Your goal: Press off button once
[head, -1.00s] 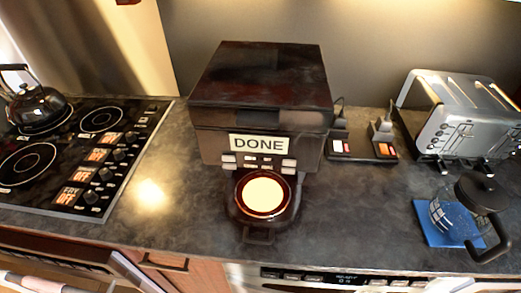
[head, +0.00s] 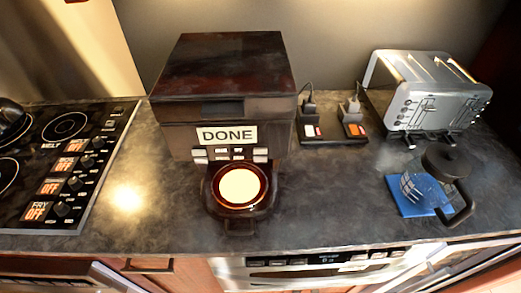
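The microwave drawer (head: 300,278) is built in under the counter, and only its top part shows at the bottom edge. Its control strip (head: 325,260) has a small dark display and several buttons whose labels are too small to read. I cannot tell which one is the off button. A dark boxy appliance (head: 225,80) on the counter shows a "DONE" sign (head: 227,135) with several small light buttons (head: 230,154) below it. My gripper is not in view.
A cooktop (head: 60,165) with "OFF" labels is at left. The counter (head: 330,210) is clear in front.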

